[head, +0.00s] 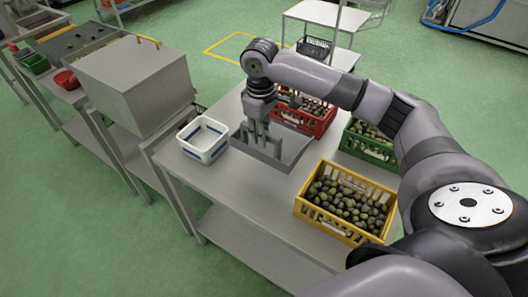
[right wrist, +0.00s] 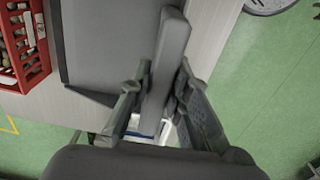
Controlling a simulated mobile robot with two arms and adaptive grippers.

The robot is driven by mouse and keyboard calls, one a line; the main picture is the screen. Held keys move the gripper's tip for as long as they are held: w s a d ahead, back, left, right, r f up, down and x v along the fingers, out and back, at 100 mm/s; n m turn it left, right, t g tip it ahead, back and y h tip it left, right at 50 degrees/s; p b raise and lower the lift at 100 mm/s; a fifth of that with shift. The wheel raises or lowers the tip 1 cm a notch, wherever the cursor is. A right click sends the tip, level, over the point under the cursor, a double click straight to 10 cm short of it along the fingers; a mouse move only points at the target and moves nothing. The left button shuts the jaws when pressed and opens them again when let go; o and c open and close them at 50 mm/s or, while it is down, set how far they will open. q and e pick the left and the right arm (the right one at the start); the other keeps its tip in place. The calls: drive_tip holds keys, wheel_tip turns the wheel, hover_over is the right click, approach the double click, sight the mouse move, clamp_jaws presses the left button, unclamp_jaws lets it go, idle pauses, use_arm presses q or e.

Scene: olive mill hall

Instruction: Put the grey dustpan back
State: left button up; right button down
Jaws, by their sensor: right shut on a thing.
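The grey dustpan (head: 292,151) is at the work table, between the white tub and the crates. In the right wrist view the two fingers (right wrist: 158,95) are on either side of the handle (right wrist: 170,50), and the grey pan (right wrist: 110,45) spreads out to the left. I cannot tell whether the pan touches the table top or hangs just above it. My left gripper is not in view.
A white tub (head: 203,139) stands close left of the dustpan. A yellow crate (head: 330,228), a red crate (head: 318,127) and a green crate (head: 368,153) hold olives. A steel box (head: 135,85) stands further left. The table's front strip (head: 240,205) is bare.

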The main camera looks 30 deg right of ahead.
sight(261, 157)
drive_tip(key=f, duration=0.5)
drive_tip(key=shift+w+f, duration=0.2)
drive_tip(key=shift+f, duration=0.4)
wheel_tip(261, 157, down, 4)
drive_tip(key=shift+r+p, duration=0.25)
drive_tip(key=shift+p, duration=0.15)
drive_tip(key=shift+f, duration=0.15)
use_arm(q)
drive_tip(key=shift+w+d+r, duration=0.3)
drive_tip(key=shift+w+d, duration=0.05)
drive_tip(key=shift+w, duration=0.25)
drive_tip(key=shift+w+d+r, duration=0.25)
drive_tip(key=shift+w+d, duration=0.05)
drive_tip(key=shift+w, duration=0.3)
use_arm(e)
drive_tip(key=c, duration=2)
unclamp_jaws()
drive_tip(key=shift+f, duration=0.15)
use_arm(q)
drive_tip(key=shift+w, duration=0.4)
use_arm(e)
drive_tip(key=o, duration=0.5)
